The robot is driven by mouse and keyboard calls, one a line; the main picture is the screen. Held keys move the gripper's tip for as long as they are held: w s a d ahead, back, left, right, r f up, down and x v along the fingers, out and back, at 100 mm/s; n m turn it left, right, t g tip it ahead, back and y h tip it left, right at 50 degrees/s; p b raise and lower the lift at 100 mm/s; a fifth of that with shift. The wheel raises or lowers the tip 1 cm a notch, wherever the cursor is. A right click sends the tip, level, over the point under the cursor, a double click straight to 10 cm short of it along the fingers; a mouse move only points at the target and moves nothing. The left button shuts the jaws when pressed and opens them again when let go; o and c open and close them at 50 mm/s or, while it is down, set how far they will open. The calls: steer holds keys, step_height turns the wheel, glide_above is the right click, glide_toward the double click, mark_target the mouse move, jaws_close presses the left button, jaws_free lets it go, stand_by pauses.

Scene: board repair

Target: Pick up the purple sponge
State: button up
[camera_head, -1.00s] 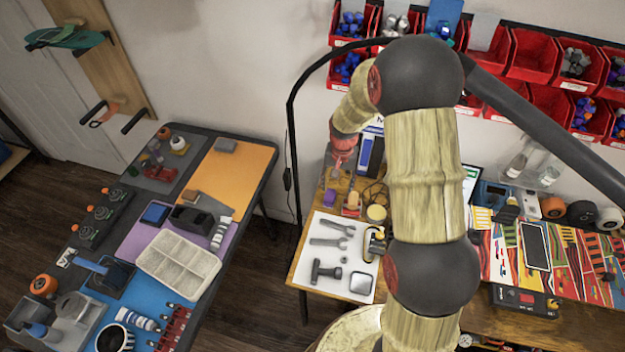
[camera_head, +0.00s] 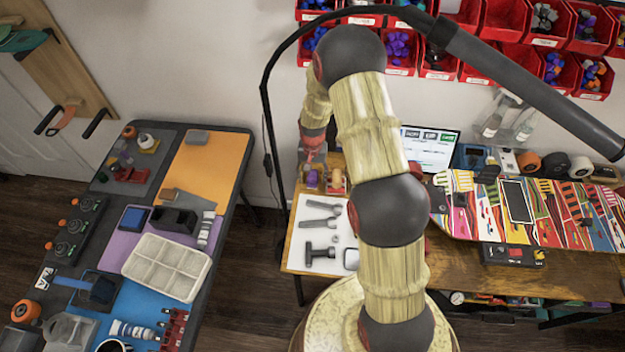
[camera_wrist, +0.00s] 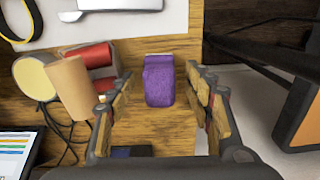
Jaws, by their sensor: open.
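The purple sponge (camera_wrist: 159,81) lies on the wooden table, upper middle in the wrist view. My gripper (camera_wrist: 160,95) is open, with one finger on each side of the sponge and visible gaps to both. In the head view the sponge (camera_head: 312,178) is a small purple patch at the table's left edge, just below my gripper (camera_head: 313,160). I cannot tell from these views how high the fingertips are above the table.
Red and tan cylinders (camera_wrist: 75,85) and a round yellow disc (camera_wrist: 35,79) lie left of the sponge in the wrist view. A white mat (camera_head: 313,265) with tools is nearby. The table edge and a dark gap are to the right in the wrist view.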

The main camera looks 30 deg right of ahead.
mark_target(313, 173)
steer(key=shift+f, duration=0.1)
steer(key=c, duration=0.3)
steer(key=c, duration=0.8)
steer(key=shift+c, duration=0.3)
steer(key=shift+r, duration=0.6)
step_height(313, 173, up, 3)
steer(key=shift+f+p, duration=0.2)
steer(key=shift+p, duration=0.3)
steer(key=s+d+r+p, duration=0.2)
steer(key=s+d+r, duration=0.1)
steer(key=s+r, duration=0.6)
steer(key=shift+s+r, duration=0.15)
steer(key=shift+s, duration=2.25)
